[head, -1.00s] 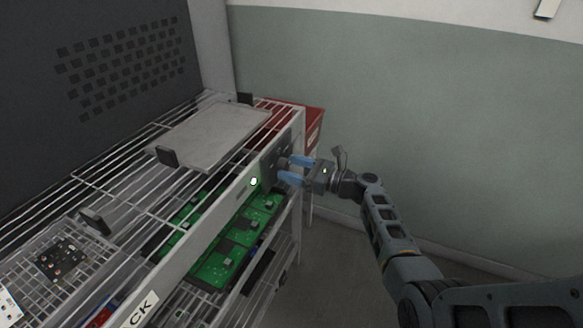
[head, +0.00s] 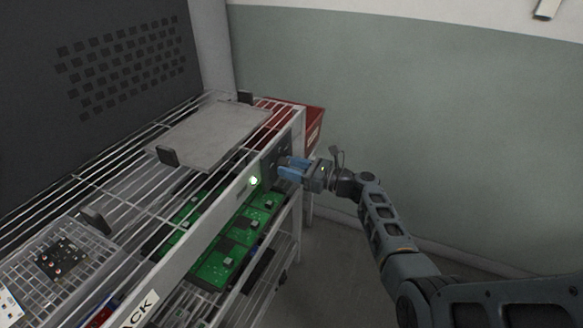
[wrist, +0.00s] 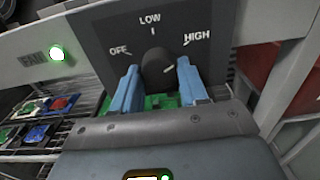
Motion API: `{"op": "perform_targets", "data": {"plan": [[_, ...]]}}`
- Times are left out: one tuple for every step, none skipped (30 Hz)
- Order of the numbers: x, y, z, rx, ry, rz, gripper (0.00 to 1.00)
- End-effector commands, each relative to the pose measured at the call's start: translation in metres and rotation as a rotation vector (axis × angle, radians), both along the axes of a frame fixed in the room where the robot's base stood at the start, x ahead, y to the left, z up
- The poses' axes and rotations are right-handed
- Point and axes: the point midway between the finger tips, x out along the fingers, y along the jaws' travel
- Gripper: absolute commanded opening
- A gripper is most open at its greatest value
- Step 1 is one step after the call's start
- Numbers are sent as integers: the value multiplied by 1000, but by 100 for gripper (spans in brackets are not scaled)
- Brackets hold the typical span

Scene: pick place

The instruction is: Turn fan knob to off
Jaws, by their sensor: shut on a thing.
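The fan knob (wrist: 158,66) is a round black dial on a dark panel (wrist: 110,30) marked OFF at left, LOW at top and HIGH at right. A light mark on the knob's face lies right of its centre, on the HIGH side. My gripper (wrist: 158,76) has one blue finger on each side of the knob and is shut on it. In the head view, my gripper (head: 283,168) reaches the panel at the rack's front right end, and its fingers hide the knob. A green lamp (wrist: 57,53) next to the FAN label is lit; it also shows in the head view (head: 253,181).
A wire rack holds a flat grey plate (head: 212,135) on top and green circuit boards (head: 222,262) below. A red bin (head: 314,127) is behind the rack's right end, close to my gripper. The floor (head: 335,265) right of the rack is clear.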

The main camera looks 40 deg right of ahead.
Motion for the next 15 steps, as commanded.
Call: {"op": "perform_targets", "data": {"plan": [[0, 0, 0, -1, 0, -1, 13], [0, 0, 0, -3, -1, -1, 13], [0, 0, 0, -6, -2, -1, 13], [0, 0, -1, -9, -3, -1, 13], [0, 0, -1, -14, -5, -1, 13], [0, 0, -1, -23, -8, -1, 13], [0, 0, -2, -30, -11, -1, 13], [0, -1, -2, -39, -14, -1, 13], [0, -1, -2, -55, -20, -1, 13], [0, -1, -2, -69, -25, -1, 13], [0, -1, -3, -84, -30, -1, 13], [0, 0, -3, -107, -39, 0, 13], [0, 0, -4, -124, -45, 0, 13], [0, 0, -4, -145, -53, 0, 13], [0, 0, -4, -174, -64, 0, 13]]}}
